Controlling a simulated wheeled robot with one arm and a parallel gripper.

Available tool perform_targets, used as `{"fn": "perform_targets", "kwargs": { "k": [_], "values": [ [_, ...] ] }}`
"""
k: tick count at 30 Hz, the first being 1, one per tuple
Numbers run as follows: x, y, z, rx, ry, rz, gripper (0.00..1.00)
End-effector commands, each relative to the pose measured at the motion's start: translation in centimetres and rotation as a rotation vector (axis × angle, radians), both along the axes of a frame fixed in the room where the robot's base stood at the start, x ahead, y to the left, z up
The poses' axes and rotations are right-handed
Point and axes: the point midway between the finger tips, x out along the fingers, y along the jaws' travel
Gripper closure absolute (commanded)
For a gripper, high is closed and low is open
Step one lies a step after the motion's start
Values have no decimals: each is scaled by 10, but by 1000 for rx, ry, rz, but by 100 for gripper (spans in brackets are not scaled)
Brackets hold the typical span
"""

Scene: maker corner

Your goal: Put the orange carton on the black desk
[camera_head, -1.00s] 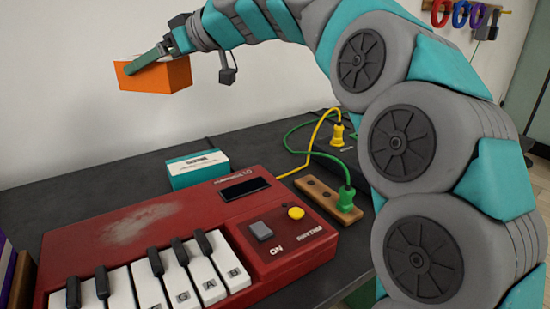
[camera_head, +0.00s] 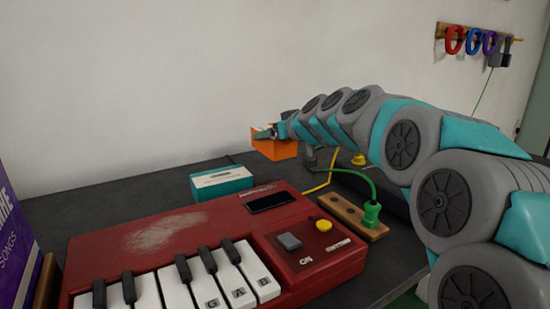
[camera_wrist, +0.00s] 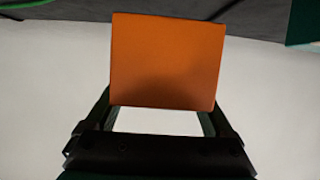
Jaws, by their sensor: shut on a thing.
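The orange carton (camera_head: 275,150) is held in my gripper (camera_head: 268,132) near the back edge of the black desk (camera_head: 110,205). It is to the right of and a little higher in the picture than the teal box. In the wrist view the carton (camera_wrist: 165,60) sits between the two fingers of my gripper (camera_wrist: 160,112), with the dark desk behind its far end. I cannot tell how large any gap between the carton and the desk is.
A teal box (camera_head: 221,183) and a red keyboard (camera_head: 165,232) stand on the desk. A wooden socket strip (camera_head: 346,210) with green and yellow cables lies to the right. A purple book or box (camera_head: 15,240) stands at the far left. Bare desk shows left of the teal box.

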Motion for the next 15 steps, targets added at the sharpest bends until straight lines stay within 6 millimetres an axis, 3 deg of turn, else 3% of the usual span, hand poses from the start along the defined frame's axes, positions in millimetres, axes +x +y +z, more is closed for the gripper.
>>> {"fn": "perform_targets", "kwargs": {
  "k": [15],
  "values": [
    [-1, 1, -54, 1, 3, 2, 86]
  ]
}}
